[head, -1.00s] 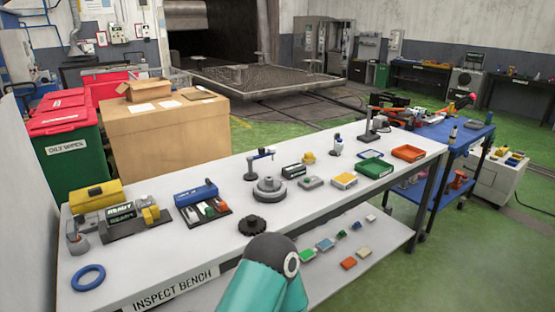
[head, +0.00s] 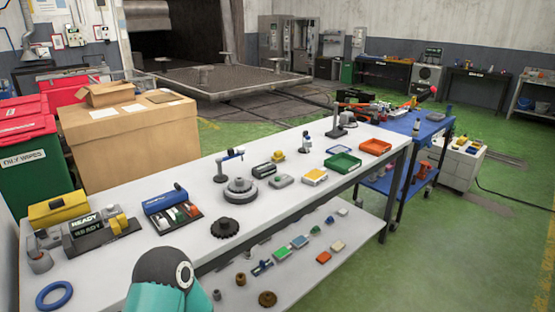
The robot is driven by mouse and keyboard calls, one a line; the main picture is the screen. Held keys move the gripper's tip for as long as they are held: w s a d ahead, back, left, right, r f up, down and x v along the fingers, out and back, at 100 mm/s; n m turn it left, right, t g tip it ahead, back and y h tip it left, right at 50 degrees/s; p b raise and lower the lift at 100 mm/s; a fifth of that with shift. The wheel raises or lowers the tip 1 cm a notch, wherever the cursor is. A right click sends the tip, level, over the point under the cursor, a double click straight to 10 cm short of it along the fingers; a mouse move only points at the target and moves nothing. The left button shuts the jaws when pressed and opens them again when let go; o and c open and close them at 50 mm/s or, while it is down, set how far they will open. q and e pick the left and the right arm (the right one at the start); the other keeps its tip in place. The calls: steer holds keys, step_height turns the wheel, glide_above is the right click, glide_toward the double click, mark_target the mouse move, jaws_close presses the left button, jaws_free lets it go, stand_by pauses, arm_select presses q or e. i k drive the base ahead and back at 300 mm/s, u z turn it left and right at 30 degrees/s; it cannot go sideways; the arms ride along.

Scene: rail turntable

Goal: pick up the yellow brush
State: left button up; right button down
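I cannot make out a yellow brush for certain in the head view. Small yellow things on the white bench (head: 290,213) are a yellow piece (head: 278,155) at its back middle, a yellow-topped block (head: 314,176), and a yellow part (head: 118,222) by the dark READY stand (head: 88,228). A larger yellow case (head: 58,208) sits at the bench's left end. Neither gripper is in view. Only a teal and dark grey link of my own arm shows at the bottom, hiding part of the bench's front edge.
The bench holds a blue ring (head: 54,295), a round grey fixture (head: 240,191), a black gear (head: 225,228), a green tray (head: 343,162) and an orange tray (head: 376,147). Small parts lie on the lower shelf.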

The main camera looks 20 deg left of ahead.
mark_target(279, 157)
steer(key=u, duration=0.05)
steer(key=i, duration=1)
steer(key=z, duration=0.05)
